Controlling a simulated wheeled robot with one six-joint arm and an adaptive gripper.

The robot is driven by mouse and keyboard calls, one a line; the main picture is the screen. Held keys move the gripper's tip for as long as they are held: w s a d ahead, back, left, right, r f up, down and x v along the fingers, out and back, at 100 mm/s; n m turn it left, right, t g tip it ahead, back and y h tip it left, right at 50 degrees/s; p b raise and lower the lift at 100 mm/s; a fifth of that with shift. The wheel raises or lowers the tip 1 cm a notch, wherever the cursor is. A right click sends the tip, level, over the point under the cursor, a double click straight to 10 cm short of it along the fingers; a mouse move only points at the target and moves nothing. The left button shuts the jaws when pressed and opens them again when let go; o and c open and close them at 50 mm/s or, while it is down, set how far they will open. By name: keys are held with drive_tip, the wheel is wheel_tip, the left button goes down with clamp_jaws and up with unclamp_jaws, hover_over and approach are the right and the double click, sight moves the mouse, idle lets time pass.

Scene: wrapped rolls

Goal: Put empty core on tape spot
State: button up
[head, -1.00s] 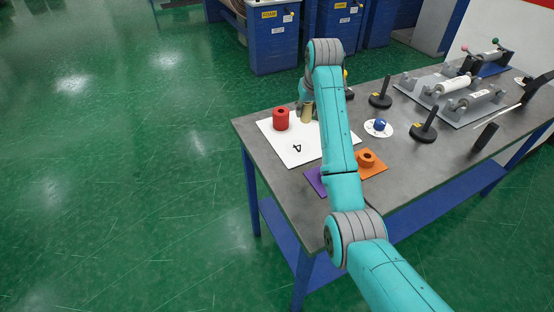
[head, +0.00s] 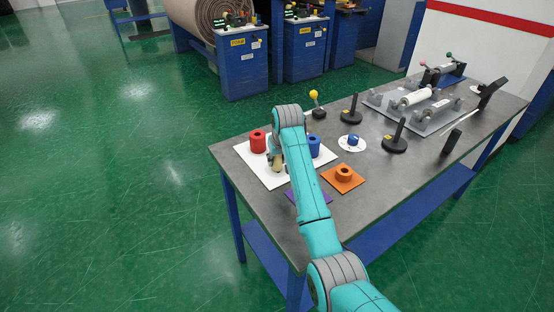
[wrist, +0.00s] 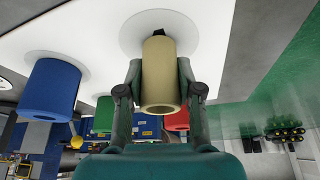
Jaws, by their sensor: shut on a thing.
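A hollow tan core (wrist: 160,72) is between the two fingers of my gripper (wrist: 159,80), which is shut on it. In the head view the tan core (head: 277,166) is over the white sheet (head: 245,153), partly hidden by my arm. In the wrist view its far end lies against a pale round spot (wrist: 135,32) on the sheet; I cannot tell whether it touches. A red roll (head: 258,141) and a blue roll (head: 313,146) stand on the sheet on either side. The wrist view also shows the blue roll (wrist: 50,88) and part of a green roll (wrist: 103,116).
An orange piece on an orange square (head: 343,186) and a purple square (head: 292,197) lie nearer on the table. A white disc with a blue piece (head: 351,141), black posts (head: 395,141) and a roller rack (head: 420,112) stand to the right.

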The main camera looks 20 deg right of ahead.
drive_tip(key=shift+f, duration=0.2)
drive_tip(key=o, duration=1.1)
drive_tip(key=shift+o, duration=0.2)
drive_tip(key=v, duration=1.2)
drive_tip(key=shift+s+r, duration=0.1)
drive_tip(key=shift+r, duration=0.05)
